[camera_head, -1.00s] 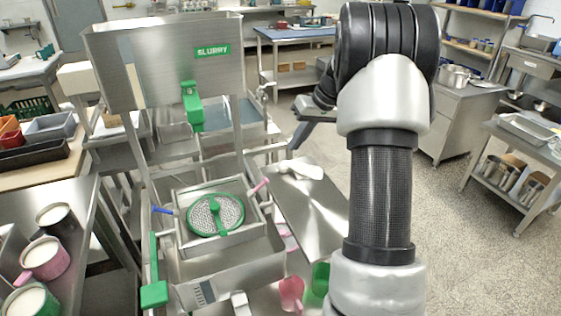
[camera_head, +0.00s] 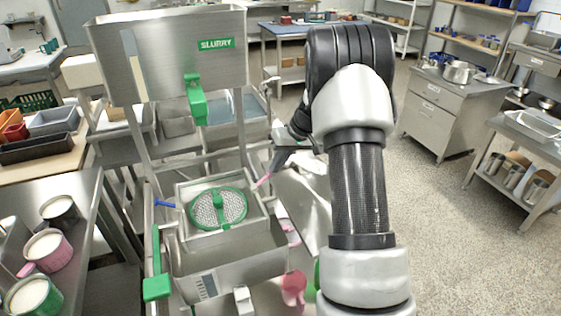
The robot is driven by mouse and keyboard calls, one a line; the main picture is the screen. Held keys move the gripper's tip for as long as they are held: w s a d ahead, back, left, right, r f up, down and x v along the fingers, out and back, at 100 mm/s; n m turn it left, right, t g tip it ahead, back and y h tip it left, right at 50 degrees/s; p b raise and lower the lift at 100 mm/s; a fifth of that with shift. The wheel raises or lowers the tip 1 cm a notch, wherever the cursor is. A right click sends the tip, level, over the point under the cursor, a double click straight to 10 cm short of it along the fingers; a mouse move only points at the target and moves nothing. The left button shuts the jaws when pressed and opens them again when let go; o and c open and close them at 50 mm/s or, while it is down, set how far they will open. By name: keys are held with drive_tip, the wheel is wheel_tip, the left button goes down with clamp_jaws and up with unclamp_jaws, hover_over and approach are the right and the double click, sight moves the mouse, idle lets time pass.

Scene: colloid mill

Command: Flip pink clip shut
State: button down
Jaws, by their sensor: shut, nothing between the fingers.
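The pink clip (camera_head: 264,179) is a small lever at the right rim of the square steel housing (camera_head: 181,199) around the round green-rimmed grinding plate (camera_head: 218,208). It slants up to the right, outward from the rim. My gripper (camera_head: 273,171) is shut and empty, pointing down just above and right of the clip's outer end. It is small and partly merged with the bright metal behind it. I cannot tell whether it touches the clip. My arm hides the area further right.
A blue clip (camera_head: 164,203) sticks out at the housing's left side. The steel SLURRY hopper (camera_head: 165,60) with a green valve (camera_head: 196,100) stands above and behind. A steel side tray (camera_head: 305,205) lies right of the housing. A pink cup (camera_head: 293,288) is below.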

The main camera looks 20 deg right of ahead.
sight(261, 181)
drive_tip(key=shift+f, duration=0.1)
drive_tip(key=a+f+b, duration=0.1)
drive_tip(key=a+b, duration=0.1)
drive_tip(key=a+f+b, duration=0.2)
drive_tip(key=shift+a, duration=0.1)
drive_tip(key=shift+r, duration=0.15)
idle(0.3)
